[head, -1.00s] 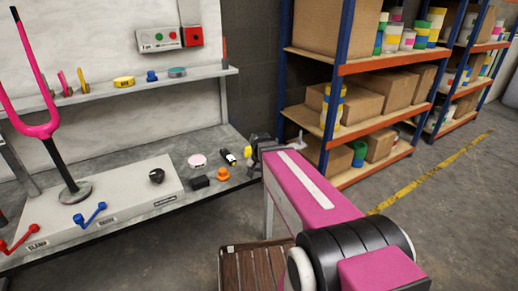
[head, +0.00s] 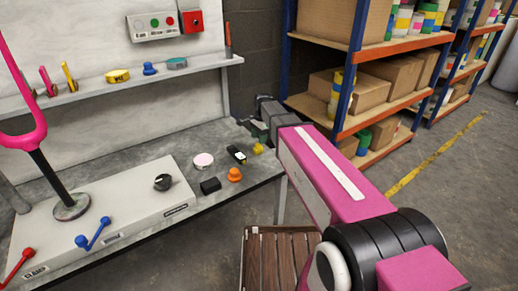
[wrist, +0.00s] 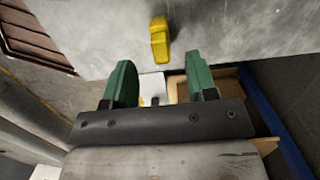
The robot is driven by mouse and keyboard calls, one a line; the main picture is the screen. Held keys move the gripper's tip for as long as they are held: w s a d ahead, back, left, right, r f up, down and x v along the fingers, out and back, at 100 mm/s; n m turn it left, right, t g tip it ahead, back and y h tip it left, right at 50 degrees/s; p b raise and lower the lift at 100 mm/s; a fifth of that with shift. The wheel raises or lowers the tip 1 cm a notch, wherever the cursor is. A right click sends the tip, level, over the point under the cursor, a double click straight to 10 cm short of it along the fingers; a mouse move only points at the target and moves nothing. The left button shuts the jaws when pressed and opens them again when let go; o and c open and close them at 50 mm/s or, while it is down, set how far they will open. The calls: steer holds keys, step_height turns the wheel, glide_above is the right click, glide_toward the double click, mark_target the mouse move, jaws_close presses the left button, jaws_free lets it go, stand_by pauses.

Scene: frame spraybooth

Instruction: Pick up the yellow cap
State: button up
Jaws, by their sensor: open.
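The yellow cap (head: 258,149) lies on the grey bench near its right end. In the wrist view the yellow cap (wrist: 160,40) looks like an angled piece close to the bench edge, ahead of the fingertips and between their lines. My gripper (wrist: 160,70) is open and empty, its green fingers spread apart. In the head view my gripper (head: 258,131) is just beyond the cap at the bench's right end, partly hidden by my pink arm. The fingers appear apart from the cap.
A wooden slatted surface (head: 280,258) is below in front. Shelving with boxes (head: 362,92) stands right.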

mark_target(258, 148)
steer(key=shift+s+a+f, duration=0.1)
steer(key=shift+a+f, duration=0.05)
steer(key=shift+f, duration=1.5)
steer(key=shift+s+a+f, duration=0.1)
steer(key=shift+f, duration=1.5)
jaws_close()
